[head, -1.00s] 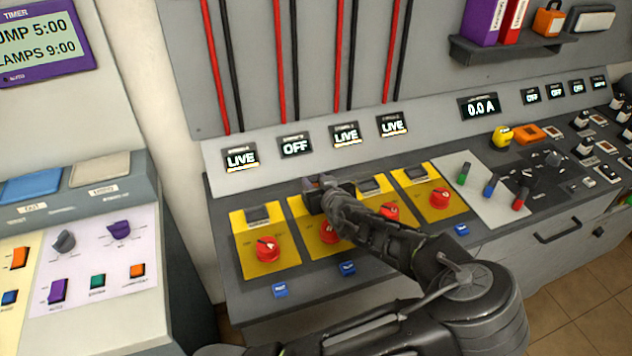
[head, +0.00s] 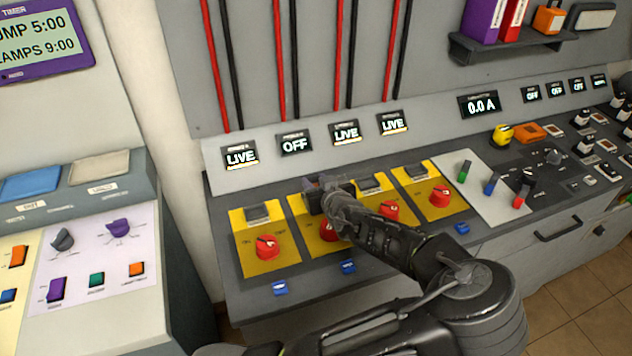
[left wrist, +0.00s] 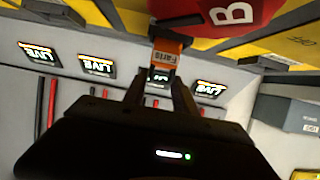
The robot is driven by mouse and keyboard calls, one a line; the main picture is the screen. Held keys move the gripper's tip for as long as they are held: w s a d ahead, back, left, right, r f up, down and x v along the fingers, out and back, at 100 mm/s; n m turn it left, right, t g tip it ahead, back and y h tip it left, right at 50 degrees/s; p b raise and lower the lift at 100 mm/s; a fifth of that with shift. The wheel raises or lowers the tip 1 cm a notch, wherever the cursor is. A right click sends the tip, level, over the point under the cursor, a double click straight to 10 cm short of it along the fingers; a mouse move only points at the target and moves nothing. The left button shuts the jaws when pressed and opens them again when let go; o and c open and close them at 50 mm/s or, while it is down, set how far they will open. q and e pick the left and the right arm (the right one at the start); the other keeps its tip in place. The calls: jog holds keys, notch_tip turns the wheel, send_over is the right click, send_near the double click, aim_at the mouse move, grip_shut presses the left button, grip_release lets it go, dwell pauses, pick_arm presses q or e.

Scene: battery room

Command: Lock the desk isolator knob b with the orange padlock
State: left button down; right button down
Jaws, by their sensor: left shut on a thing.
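The orange padlock (left wrist: 168,57), with a white name label, is between the fingers of my left gripper (left wrist: 163,80) in the left wrist view. The gripper is shut on it. The padlock's far end is close to a dark piece by the red knob b (left wrist: 222,14); I cannot tell whether they touch. In the head view my left gripper (head: 322,190) is over the upper part of the second yellow plate, and the padlock is hidden. Knob b (head: 328,231) is partly covered by my arm. The display above it (head: 295,145) reads OFF. My right gripper is not in view.
Red knobs on yellow plates stand on both sides: one to the left (head: 266,247), others to the right (head: 390,211). Their displays read LIVE. Coloured levers (head: 491,184) are further right. A shelf (head: 505,47) holds binders and an orange object.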

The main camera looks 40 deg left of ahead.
pick_arm(q)
jog(key=shift+f, duration=0.25)
jog(key=c, duration=1.3)
grip_release()
jog(key=shift+p+v, duration=2.85)
jog(key=shift+v, duration=2.65)
jog(key=shift+s, duration=0.1)
